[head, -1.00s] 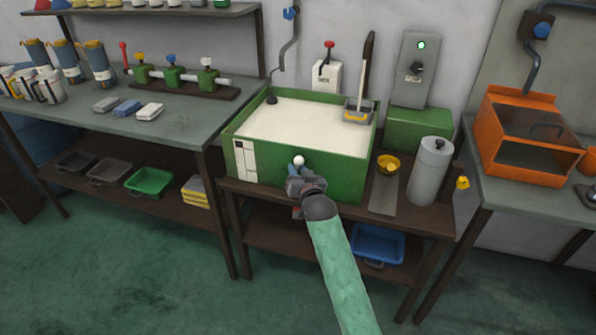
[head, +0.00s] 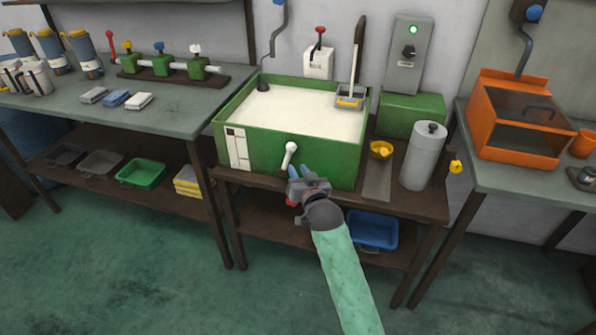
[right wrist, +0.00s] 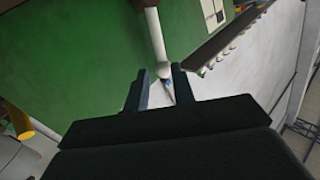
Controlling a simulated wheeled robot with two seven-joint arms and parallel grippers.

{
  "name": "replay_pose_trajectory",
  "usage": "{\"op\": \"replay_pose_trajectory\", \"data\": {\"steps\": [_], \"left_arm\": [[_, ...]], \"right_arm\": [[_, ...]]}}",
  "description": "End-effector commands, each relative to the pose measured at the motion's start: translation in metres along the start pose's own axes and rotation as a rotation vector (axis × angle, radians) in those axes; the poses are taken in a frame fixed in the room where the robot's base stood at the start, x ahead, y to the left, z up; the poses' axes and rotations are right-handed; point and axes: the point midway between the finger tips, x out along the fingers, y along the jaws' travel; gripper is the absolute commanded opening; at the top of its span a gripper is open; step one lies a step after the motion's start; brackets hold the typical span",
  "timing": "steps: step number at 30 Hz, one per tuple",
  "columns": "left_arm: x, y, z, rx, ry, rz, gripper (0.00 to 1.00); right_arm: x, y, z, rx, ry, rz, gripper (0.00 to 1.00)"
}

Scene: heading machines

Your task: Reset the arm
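A white lever (head: 288,155) stands out from the front of a green box (head: 325,160) filled with pale material. My right gripper (head: 301,173) is just below and right of the lever, in front of the box. In the right wrist view its two dark fingers (right wrist: 160,84) are apart, with nothing clamped between them. The white lever (right wrist: 157,35) runs down the picture there, its rounded end showing between the fingertips. It appears free of the fingers, but the exact gap in depth is unclear. My left gripper is not in view.
The box sits on a brown bench with a yellow cup (head: 381,150) and a grey cylinder (head: 423,155) to its right. A blue bin (head: 372,231) is on the lower shelf. The floor in front is clear.

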Motion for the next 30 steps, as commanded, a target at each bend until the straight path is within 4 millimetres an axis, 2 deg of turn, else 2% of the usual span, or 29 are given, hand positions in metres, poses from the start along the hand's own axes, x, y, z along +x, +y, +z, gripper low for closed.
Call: {"op": "replay_pose_trajectory", "data": {"steps": [14, 17, 20, 24, 30], "left_arm": [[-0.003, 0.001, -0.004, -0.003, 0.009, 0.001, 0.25], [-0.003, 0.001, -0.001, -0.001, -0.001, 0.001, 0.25], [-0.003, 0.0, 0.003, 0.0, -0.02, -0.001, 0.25], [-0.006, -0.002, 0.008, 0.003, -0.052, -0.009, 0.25], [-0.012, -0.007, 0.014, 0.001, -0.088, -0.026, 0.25]], "right_arm": [[0.0, 0.0, 0.0, -0.009, -0.001, 0.0, 0.25], [0.0, 0.002, 0.009, -0.031, -0.046, 0.011, 0.25], [-0.002, 0.006, 0.027, -0.06, -0.144, 0.03, 0.25], [-0.018, 0.009, 0.038, -0.104, -0.303, 0.053, 0.25], [-0.052, 0.015, 0.032, -0.152, -0.476, 0.077, 0.25]]}}
